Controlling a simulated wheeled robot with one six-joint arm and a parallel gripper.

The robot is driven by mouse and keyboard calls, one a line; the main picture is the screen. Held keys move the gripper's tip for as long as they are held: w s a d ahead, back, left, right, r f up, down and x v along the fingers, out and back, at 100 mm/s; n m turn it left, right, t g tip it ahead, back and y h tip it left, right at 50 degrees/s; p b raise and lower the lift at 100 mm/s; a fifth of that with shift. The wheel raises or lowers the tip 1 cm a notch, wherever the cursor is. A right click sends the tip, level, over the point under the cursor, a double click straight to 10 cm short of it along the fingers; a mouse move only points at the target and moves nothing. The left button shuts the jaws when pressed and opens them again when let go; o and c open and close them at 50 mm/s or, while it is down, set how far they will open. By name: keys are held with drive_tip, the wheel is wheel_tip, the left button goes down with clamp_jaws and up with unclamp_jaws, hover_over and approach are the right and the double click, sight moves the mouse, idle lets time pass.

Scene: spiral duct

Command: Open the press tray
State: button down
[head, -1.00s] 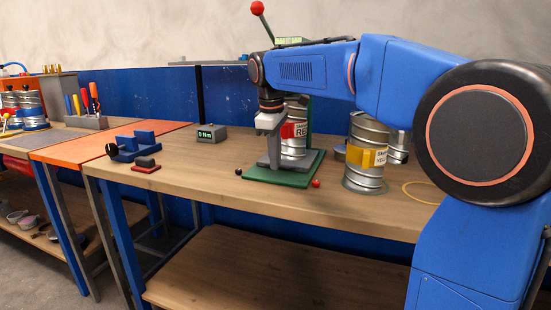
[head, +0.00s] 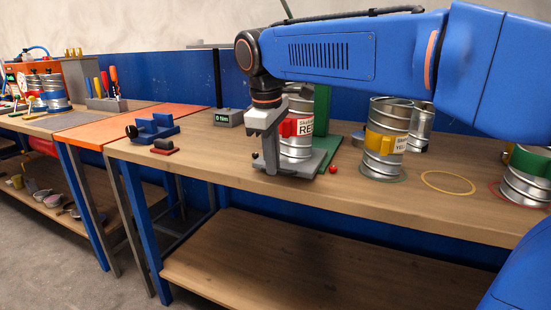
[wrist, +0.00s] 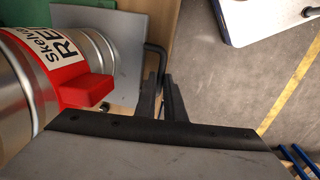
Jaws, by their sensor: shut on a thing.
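The grey press tray (head: 303,169) extends from the green press base (head: 327,146) toward the bench's front edge. A silver duct with a red label and red block (head: 297,145) stands upright on it. The tray also shows in the wrist view (wrist: 128,30), with the duct (wrist: 40,85) at its left. My gripper (head: 268,168) is at the tray's front left. In the wrist view my gripper (wrist: 164,82) is shut on the tray's dark bent handle (wrist: 154,48). My arm hides the press's upper part.
A small red ball (head: 333,169) lies right of the tray. A yellow-labelled duct (head: 384,150) and an empty yellow ring (head: 448,182) are farther right. A blue fixture (head: 153,129) and a dark block on a red pad (head: 164,146) stand left, with bare bench between.

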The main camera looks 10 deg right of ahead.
drive_tip(key=c, duration=1.8)
unclamp_jaws()
drive_tip(key=shift+c, duration=0.2)
drive_tip(key=shift+r, duration=0.1)
wheel_tip(320, 180, up, 17)
drive_tip(key=s+a, duration=0.1)
drive_tip(key=s, duration=0.1)
drive_tip(key=shift+s+a, duration=0.25)
drive_tip(key=shift+a, duration=0.15)
drive_tip(key=shift+s, duration=0.1)
